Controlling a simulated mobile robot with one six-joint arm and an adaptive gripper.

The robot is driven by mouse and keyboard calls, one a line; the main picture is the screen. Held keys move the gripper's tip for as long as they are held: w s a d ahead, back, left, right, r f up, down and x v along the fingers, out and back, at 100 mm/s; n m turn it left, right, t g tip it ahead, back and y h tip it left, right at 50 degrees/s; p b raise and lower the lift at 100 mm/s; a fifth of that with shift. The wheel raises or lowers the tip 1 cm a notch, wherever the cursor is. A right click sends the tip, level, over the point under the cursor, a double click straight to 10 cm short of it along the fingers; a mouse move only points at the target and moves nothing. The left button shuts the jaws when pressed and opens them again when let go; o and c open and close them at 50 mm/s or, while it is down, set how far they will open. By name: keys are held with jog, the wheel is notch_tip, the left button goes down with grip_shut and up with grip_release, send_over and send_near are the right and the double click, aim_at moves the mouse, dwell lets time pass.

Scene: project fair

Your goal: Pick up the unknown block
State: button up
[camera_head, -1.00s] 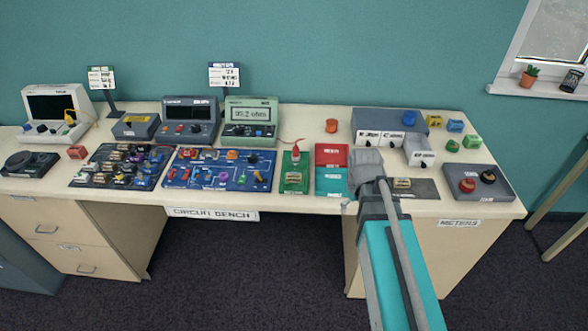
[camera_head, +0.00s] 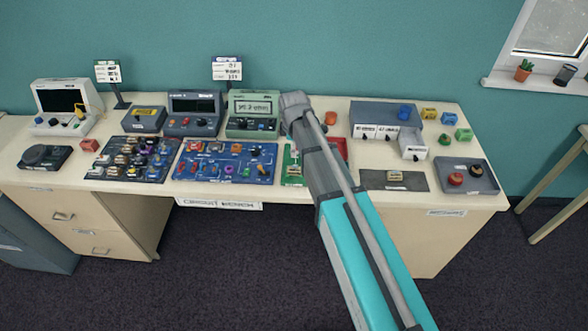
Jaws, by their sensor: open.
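No block is readably marked unknown. A small beige block (camera_head: 395,176) lies on a dark grey mat (camera_head: 372,180) to the right of my arm. Another small pale piece sits on the green board (camera_head: 289,160), which my arm partly covers. Which one is the unknown block I cannot tell.
Blue and dark component boards (camera_head: 222,178) fill the bench's left half. A grey sorter (camera_head: 362,116) and several coloured blocks stand at the back right. Bare bench top shows around the mat.

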jog(key=shift+f, duration=0.1)
jog(key=b, duration=0.9)
send_over(294, 169)
jog(key=f, duration=0.8)
jog(key=shift+s+d+f, duration=0.1)
jog(key=shift+s+f, duration=0.1)
jog(key=shift+s, duration=0.15)
jog(key=shift+w+f+b, duration=0.2)
jog(key=shift+f+b, duration=1)
jog(key=shift+f, duration=0.1)
jog(key=shift+w+f+b, duration=0.15)
jog(key=shift+f+b, duration=1)
jog(key=shift+f, duration=0.1)
jog(key=shift+c, duration=0.3)
grip_shut()
jog(key=shift+r, duration=0.2)
